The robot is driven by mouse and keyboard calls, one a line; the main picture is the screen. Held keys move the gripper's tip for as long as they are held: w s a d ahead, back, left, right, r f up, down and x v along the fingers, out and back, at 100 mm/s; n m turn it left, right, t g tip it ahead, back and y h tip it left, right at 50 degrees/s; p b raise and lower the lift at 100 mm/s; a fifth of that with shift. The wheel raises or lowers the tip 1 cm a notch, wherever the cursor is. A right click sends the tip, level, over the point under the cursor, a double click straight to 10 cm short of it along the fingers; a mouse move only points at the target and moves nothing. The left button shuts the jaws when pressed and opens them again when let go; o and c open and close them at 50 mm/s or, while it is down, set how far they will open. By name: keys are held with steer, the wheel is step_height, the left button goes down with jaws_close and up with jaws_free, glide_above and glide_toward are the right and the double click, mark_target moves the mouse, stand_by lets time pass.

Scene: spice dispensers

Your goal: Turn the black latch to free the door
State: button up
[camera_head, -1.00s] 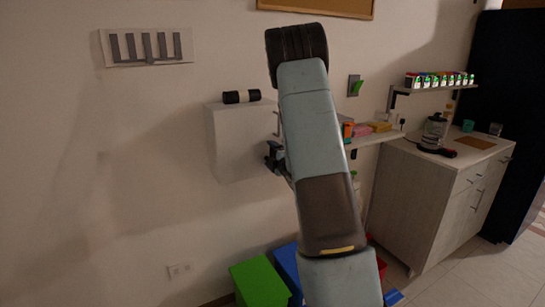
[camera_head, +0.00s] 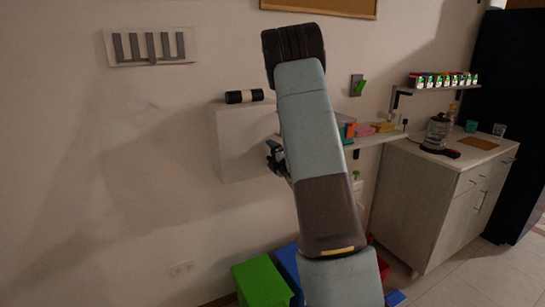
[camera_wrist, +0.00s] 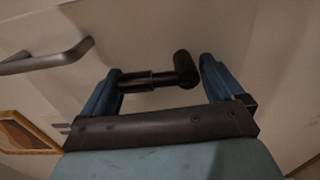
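The black latch (camera_wrist: 160,78) is in the wrist view, on a pale door face (camera_wrist: 150,35). It has a straight shaft and a thicker bent end at right. My gripper (camera_wrist: 160,82) is open, with one blue finger on each side of the latch. The left finger is close to the shaft's left end; I cannot tell whether they touch. A gap shows between the right finger and the bent end. In the head view my gripper (camera_head: 274,157) is at the right side of the white wall cabinet (camera_head: 240,150), partly behind my arm. The latch cannot be made out there.
A grey metal handle (camera_wrist: 45,57) is left of the latch in the wrist view. A black-and-white cylinder (camera_head: 244,96) lies on the cabinet. A shelf with small items (camera_head: 375,137) is to its right. A green bin (camera_head: 262,283) and a blue bin (camera_head: 287,262) stand below.

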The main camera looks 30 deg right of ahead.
steer(key=shift+o, duration=0.3)
steer(key=shift+s+d, duration=0.1)
steer(key=shift+s, duration=0.3)
steer(key=s, duration=1.3)
steer(key=shift+d, duration=0.2)
steer(key=s+a+r+m+g+h, duration=0.2)
steer(key=s+a+r+m+g, duration=0.15)
steer(key=r+m, duration=0.25)
steer(key=s+a+r+m+g+h, duration=0.1)
steer(key=s+a+r+m+g, duration=0.1)
steer(key=s+a+r+m, duration=0.25)
steer(key=s+a+r+m+g, duration=0.2)
steer(key=s+a, duration=0.2)
steer(key=s, duration=0.4)
steer(key=s+a+r+m+g+y, duration=0.1)
steer(key=s+a+r+m+g, duration=0.1)
steer(key=s, duration=0.5)
steer(key=s+a+r+m+g+y, duration=0.1)
steer(key=s+a+r+m+g, duration=0.1)
steer(key=s+a, duration=0.4)
steer(key=s+m+g, duration=0.1)
steer(key=s+m, duration=0.1)
steer(key=shift+s+a+r, duration=0.15)
steer(key=shift+s+a, duration=0.1)
steer(key=shift+s, duration=0.1)
